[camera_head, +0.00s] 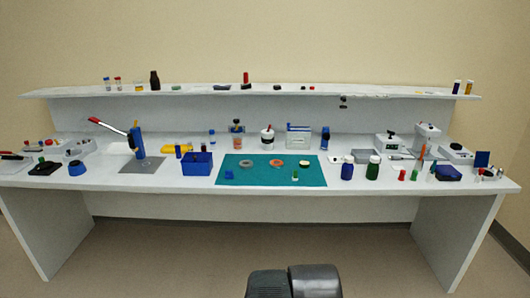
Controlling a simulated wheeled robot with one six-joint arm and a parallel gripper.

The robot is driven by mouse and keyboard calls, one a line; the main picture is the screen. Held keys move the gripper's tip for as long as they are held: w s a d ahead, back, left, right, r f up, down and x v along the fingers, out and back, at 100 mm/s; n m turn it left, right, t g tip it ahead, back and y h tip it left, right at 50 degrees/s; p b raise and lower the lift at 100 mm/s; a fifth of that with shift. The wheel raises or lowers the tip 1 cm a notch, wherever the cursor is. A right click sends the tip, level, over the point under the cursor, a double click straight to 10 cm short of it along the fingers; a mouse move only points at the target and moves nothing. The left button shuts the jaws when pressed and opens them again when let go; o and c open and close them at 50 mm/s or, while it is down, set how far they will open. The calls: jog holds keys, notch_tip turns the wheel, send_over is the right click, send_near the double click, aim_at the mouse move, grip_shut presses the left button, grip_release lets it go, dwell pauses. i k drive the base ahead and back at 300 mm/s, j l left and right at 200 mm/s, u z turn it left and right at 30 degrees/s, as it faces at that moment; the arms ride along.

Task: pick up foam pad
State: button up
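I cannot tell for sure which thing is the foam pad at this size. A flat yellow block (177,149) lies left of centre on the bench, behind a blue open bin (197,163). A small blue piece (229,174) lies on the teal mat (262,179) near its front left. A dark part of my own body (293,282) shows at the bottom edge, in front of the bench. My gripper's fingers do not show.
The long white bench (120,180) is crowded. A raised shelf (210,91) with small items runs along its back. A blue press with a red-tipped lever (137,140) stands at left. Blue and green bottles (373,168) stand right of the mat. The floor before the bench is clear.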

aim_at(230, 174)
jog(key=i+j+u, duration=0.2)
jog(key=i, duration=0.35)
jog(key=i+j+u, duration=0.15)
jog(key=i, duration=0.45)
jog(key=i+j+u, duration=0.2)
jog(key=i, duration=0.4)
